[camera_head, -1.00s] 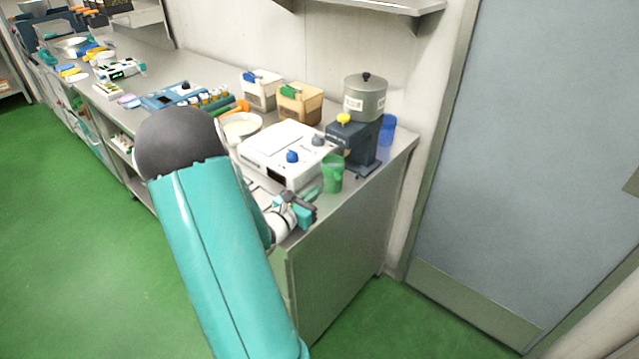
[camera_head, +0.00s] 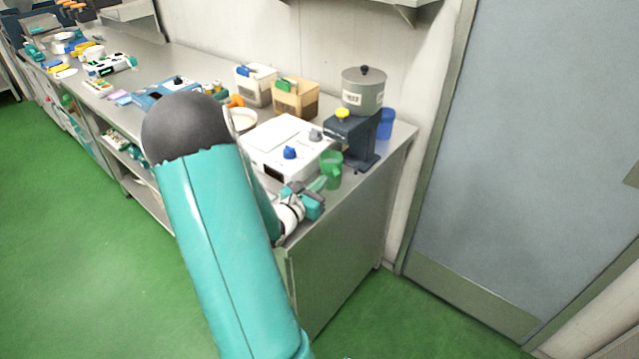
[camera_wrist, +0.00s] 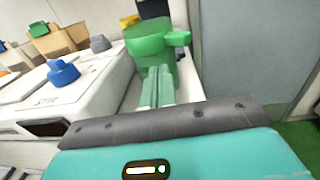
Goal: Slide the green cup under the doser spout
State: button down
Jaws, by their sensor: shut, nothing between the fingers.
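The green cup (camera_head: 332,172) stands upright on the steel bench, in front of the dark doser (camera_head: 352,138) and beside the white stirrer box. In the wrist view the cup (camera_wrist: 150,45) is straight ahead, its handle pointing right. My gripper (camera_head: 322,183) is low at the bench's front edge, just in front of the cup. Its green fingers (camera_wrist: 157,92) are shut together and empty, with the tips at or very near the cup's near side; I cannot tell if they touch. The doser has a grey lidded hopper and a yellow knob. Its spout is not clearly visible.
The white stirrer box (camera_head: 284,148) with a blue knob stands close on the left. A blue cup (camera_head: 386,124) stands behind the doser at right. Tan and white bins (camera_head: 296,98) line the wall. A shelf (camera_head: 400,4) hangs above. The bench's right end is bare.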

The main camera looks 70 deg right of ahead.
jog(key=x, duration=0.6)
jog(key=shift+d, duration=0.4)
jog(key=shift+a, duration=0.1)
